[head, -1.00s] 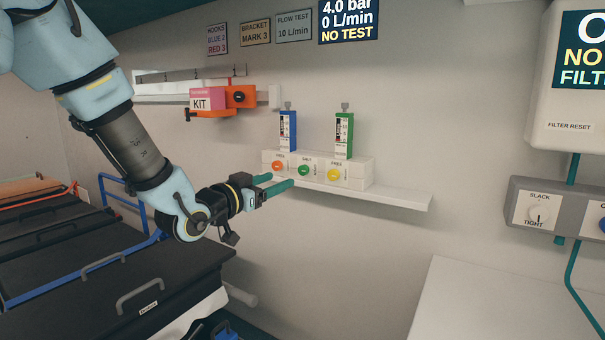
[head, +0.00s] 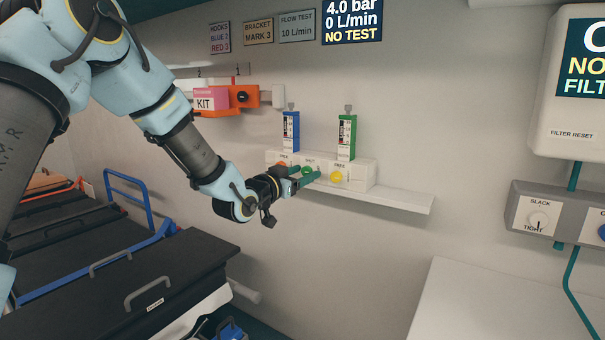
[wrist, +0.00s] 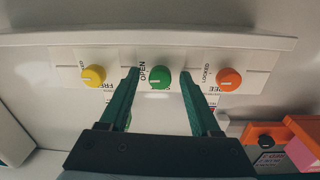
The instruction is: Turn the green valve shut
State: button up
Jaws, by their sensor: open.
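The green valve (wrist: 159,77) is a round knob in the middle of a white wall-mounted block (head: 365,174). In the wrist view an OPEN label stands beside it, to the left. In the head view the green valve (head: 307,170) is partly hidden by my fingers. My gripper (head: 306,174) is open and empty at the front of the block. In the wrist view my gripper (wrist: 159,73) has one teal fingertip on each side of the green valve. Both look apart from it, but I cannot tell how deep they reach.
A yellow knob (wrist: 93,75) and an orange knob (wrist: 229,78) flank the green one closely. Blue (head: 291,131) and green (head: 346,137) gauges stand on the block. A white shelf (head: 400,203) runs below. An orange bracket with a pink kit (head: 211,99) hangs upper left.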

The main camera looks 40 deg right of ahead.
grip_shut()
dwell(0.3)
dwell(0.4)
jog(key=n+b, duration=0.1)
jog(key=n, duration=0.2)
jog(key=shift+f, duration=0.15)
jog(key=n+b, duration=0.1)
jog(key=n, duration=0.4)
jog(key=shift+n+b, duration=0.3)
jog(key=shift+b, duration=0.1)
jog(key=n, duration=0.4)
jog(key=shift+n+t, duration=0.3)
jog(key=shift+n, duration=2)
